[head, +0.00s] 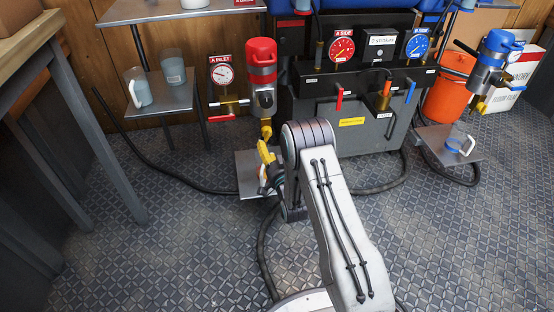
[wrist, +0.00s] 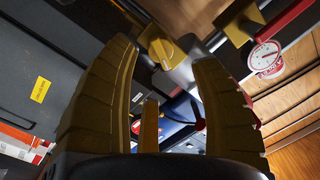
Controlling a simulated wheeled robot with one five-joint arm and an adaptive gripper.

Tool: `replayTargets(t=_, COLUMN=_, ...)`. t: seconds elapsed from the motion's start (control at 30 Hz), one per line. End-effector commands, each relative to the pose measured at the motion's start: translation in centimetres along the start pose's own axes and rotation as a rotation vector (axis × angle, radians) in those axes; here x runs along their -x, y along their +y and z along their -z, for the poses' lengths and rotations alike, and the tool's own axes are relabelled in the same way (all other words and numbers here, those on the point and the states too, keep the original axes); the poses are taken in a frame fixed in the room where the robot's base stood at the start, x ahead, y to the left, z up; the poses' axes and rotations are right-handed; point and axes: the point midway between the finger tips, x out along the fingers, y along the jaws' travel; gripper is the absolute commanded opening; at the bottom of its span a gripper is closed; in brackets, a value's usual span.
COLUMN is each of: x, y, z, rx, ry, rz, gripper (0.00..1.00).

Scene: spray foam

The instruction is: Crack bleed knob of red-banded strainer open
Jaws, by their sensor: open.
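The red-banded strainer (head: 262,75) hangs upright left of the dark machine, with a grey body under its red cap. Its yellow bleed knob (head: 266,131) sits at the bottom end. My gripper (head: 265,151) is just below the knob, pointing up, with yellow fingers. In the wrist view the fingers (wrist: 166,58) are spread wide and hold nothing. The yellow knob (wrist: 166,48) shows between the fingertips, near their upper ends. I cannot tell whether a finger touches it. My arm hides part of the floor and machine in the head view.
A metal plate (head: 247,182) lies under my gripper. The A inlet gauge (head: 221,72) and a red-handled valve (head: 226,117) are left of the strainer. Black hoses cross the floor.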

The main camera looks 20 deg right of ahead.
Motion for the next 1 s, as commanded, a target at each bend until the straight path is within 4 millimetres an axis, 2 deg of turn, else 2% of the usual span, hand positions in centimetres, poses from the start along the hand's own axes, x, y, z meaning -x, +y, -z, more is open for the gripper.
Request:
replayTargets(t=0.2, x=3.0, y=0.0, z=0.0, rx=0.000, ry=-0.002, rz=-0.001, gripper=0.58)
replayTargets(t=0.4, x=4.7, y=0.0, z=0.0, rx=0.000, ry=-0.001, rz=-0.001, gripper=0.58)
replayTargets(t=0.6, x=5.4, y=0.0, z=0.0, rx=0.000, ry=0.001, rz=0.000, gripper=0.58)
replayTargets(t=1.0, x=5.5, y=0.2, z=0.2, rx=0.000, ry=0.004, rz=-0.003, gripper=0.58)
